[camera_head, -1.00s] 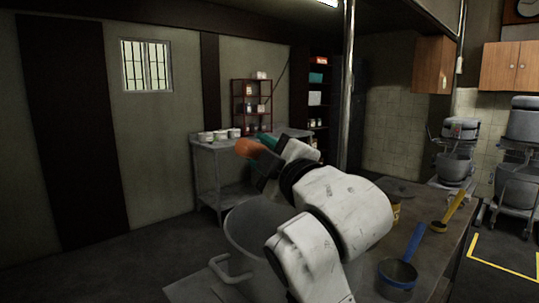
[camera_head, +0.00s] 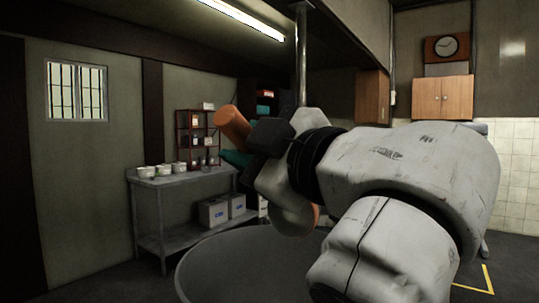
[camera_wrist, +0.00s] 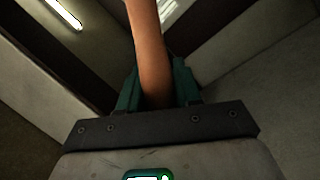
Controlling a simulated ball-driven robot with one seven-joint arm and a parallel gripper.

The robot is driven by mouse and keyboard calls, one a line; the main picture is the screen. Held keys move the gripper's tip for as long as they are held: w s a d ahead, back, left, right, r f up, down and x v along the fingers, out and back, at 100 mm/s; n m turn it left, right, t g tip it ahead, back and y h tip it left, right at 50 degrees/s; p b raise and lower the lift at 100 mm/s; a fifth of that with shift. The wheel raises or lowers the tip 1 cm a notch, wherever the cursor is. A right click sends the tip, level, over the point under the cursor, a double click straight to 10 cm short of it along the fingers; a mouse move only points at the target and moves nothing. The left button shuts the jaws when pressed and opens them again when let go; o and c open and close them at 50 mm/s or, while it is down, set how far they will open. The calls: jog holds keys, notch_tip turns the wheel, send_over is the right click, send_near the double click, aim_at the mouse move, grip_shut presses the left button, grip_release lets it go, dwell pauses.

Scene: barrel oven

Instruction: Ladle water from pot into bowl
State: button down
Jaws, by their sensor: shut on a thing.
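My gripper (camera_head: 246,143) is raised and shut on an orange handle (camera_head: 232,123). In the wrist view the handle (camera_wrist: 151,50) runs up between my teal fingers (camera_wrist: 157,88). No bowl is clearly visible.
A metal side table (camera_head: 170,180) with several small tubs stands against the wall at the left. Boxes (camera_head: 215,212) sit on its lower shelf. A vertical metal pole (camera_head: 301,60) rises behind my arm.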

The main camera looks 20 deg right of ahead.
jog(key=w+d+r+m+g+p, duration=0.3)
jog(key=w+d+r+m+p, duration=0.4)
jog(key=p, duration=0.6)
jog(key=w+d+f+m+g+p, duration=0.1)
jog(key=w+d+f+m+p, duration=0.1)
jog(key=p, duration=0.5)
jog(key=w+d+f+m+g+y+p, duration=0.1)
jog(key=w+d+f+m+g+p, duration=0.1)
jog(key=w+d+m+p, duration=0.2)
jog(key=shift+w+d+f+m+p, duration=0.35)
jog(key=shift+d+m+p, duration=0.75)
jog(key=shift+d+p, duration=0.35)
